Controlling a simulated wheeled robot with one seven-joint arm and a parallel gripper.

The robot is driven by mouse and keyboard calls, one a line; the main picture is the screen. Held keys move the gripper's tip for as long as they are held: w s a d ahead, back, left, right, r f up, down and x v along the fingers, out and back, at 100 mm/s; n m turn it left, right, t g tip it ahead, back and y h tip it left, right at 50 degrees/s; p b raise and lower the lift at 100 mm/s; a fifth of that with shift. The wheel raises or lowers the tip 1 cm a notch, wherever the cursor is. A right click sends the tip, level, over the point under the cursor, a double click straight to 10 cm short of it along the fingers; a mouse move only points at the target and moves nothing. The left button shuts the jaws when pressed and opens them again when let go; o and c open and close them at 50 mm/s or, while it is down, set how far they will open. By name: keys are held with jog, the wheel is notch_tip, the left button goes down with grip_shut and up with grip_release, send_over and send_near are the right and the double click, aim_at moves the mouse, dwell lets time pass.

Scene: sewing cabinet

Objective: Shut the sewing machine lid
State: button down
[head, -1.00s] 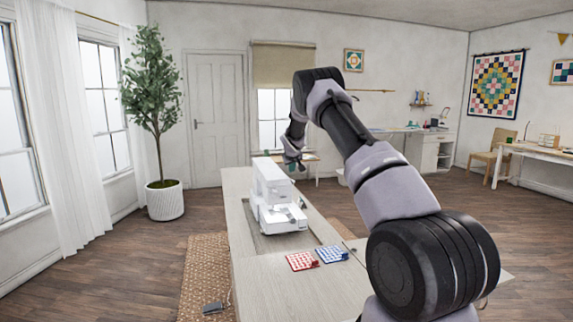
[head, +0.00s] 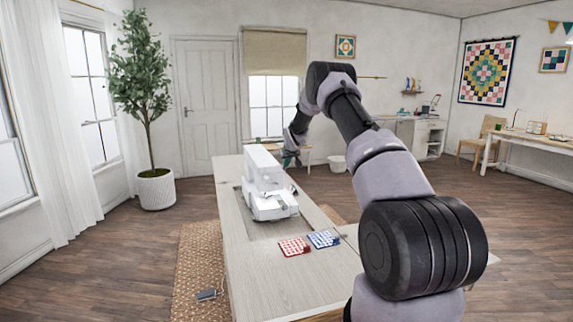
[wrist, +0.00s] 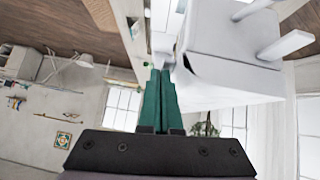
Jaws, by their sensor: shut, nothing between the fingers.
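The white sewing machine (head: 268,205) stands upright in a recess of the pale wooden cabinet top (head: 262,265). It also fills the upper right of the wrist view (wrist: 225,45). I cannot make out a separate lid or its position for certain. My gripper (head: 291,160) is just right of the machine's upper part in the head view. In the wrist view, my gripper's green fingers (wrist: 160,75) are together and empty, close beside the white machine body. I cannot tell whether they touch it.
A foot pedal (head: 207,294) lies on the woven rug (head: 200,260). A potted tree (head: 155,188) stands left. Floor there is open.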

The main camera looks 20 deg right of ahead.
jog(key=shift+f, duration=0.1)
jog(key=w+r+v, duration=0.1)
jog(key=v, duration=1.2)
jog(key=w+r+v, duration=0.2)
jog(key=v, duration=1.1)
jog(key=s+a+r+m, duration=0.15)
jog(key=s+r, duration=0.25)
jog(key=s, duration=0.4)
jog(key=s+a+r+m, duration=0.1)
jog(key=s+a+r, duration=0.1)
jog(key=s+r, duration=0.45)
jog(key=s+a+f+m+g+y, duration=0.1)
jog(key=s+a, duration=0.2)
jog(key=s, duration=1.3)
jog(key=s+a+f+m+g+y, duration=0.1)
jog(key=s+a+f+y, duration=0.1)
jog(key=s, duration=1.4)
jog(key=shift+s+a, duration=0.25)
jog(key=shift+a, duration=0.3)
